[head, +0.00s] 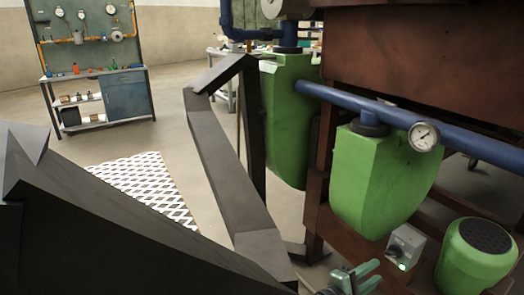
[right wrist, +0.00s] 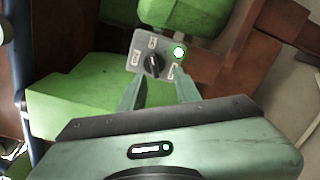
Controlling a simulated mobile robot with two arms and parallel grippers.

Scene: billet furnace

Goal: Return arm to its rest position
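My right gripper (head: 370,276) is at the bottom of the head view, just below and left of a small grey switch box (head: 404,246) with a lit green lamp. In the right wrist view the two fingers of my right gripper (right wrist: 159,82) are spread apart with nothing between them. They point at the switch box (right wrist: 137,59), with its black rotary knob (right wrist: 153,65) in line with the gap. I cannot tell how far the fingertips are from the knob. My left gripper is not in view.
Green burner housings (head: 379,185) and a blue pipe (head: 370,103) with a gauge (head: 424,136) stand close above the box. A green motor (head: 477,255) is to its right. Dark angular beams (head: 222,165) cross the left. A workbench (head: 95,80) stands far back.

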